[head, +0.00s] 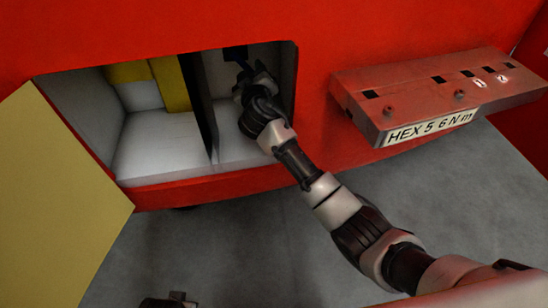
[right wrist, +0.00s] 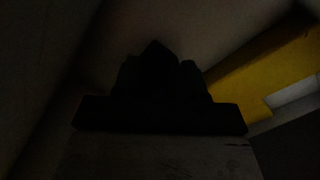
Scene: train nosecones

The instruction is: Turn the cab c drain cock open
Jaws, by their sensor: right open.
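The red train nose has an open recess, and my right arm reaches into its right-hand compartment (head: 228,148). My right gripper (head: 244,70) is open at the upper back of that compartment. A small dark part (head: 235,53) shows just above the fingertips; I cannot tell whether it is the drain cock or whether the gripper touches it. At the bottom edge, a dark piece (head: 168,301) looks like part of my left gripper, mostly cut off.
A dark upright divider (head: 196,105) separates the two compartments. A yellow bar (head: 170,84) stands in the left one and shows in the right wrist view (right wrist: 265,75). A yellow panel (head: 55,190) hangs open at left. A red tool shelf (head: 430,88) labelled "HEX 5 6 Nm" juts out at right.

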